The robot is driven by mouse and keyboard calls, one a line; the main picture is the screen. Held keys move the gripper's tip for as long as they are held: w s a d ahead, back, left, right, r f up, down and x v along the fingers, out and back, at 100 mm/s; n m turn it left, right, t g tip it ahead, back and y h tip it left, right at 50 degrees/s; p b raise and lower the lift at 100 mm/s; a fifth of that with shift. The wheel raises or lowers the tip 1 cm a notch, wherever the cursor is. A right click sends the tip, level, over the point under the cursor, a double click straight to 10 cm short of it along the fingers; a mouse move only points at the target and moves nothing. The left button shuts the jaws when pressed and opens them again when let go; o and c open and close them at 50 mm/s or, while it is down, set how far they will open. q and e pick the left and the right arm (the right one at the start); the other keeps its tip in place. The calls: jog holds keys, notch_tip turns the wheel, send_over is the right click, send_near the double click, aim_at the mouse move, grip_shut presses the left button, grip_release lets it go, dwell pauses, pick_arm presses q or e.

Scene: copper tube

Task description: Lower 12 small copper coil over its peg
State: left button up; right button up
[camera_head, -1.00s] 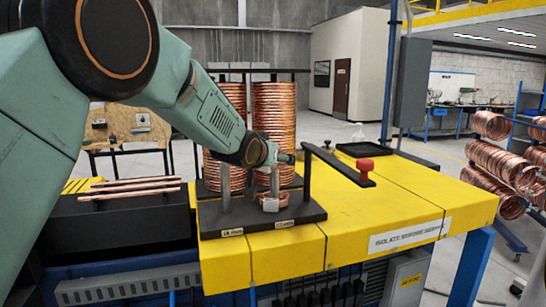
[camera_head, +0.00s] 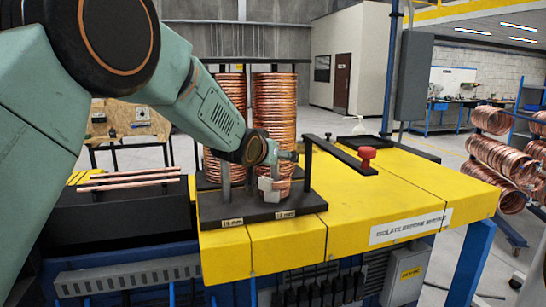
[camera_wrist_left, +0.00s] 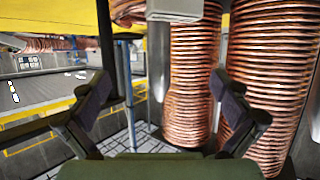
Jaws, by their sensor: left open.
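The small copper coil (camera_head: 283,187) is low at the right peg of the black board, beside my left gripper. My gripper and the large stacks behind it make its fit around the peg hard to see. My left gripper (camera_head: 268,184) is open, with a pale fingertip pad in front of the coil. In the left wrist view, the open dark fingers of the left gripper (camera_wrist_left: 165,105) have nothing between them. A pale block and some copper show at the top edge there. The black board (camera_head: 240,211) has labels at its front edge. My right gripper is not in view.
Two tall copper coil stacks (camera_head: 274,105) stand close behind the gripper. Copper rods (camera_head: 130,178) lie on a black block at left. The bench's right side is mostly clear.

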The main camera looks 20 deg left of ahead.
pick_arm(q)
jog(key=shift+s, duration=0.1)
jog(key=v, duration=1.2)
jog(key=shift+d, duration=0.15)
dwell(0.5)
jog(key=x, duration=0.4)
jog(key=r+p+x, duration=0.1)
jog(key=x, duration=0.6)
jog(key=shift+w+r, duration=0.2)
jog(key=shift+w, duration=0.45)
jog(key=shift+s+r, duration=0.1)
jog(key=shift+s, duration=0.1)
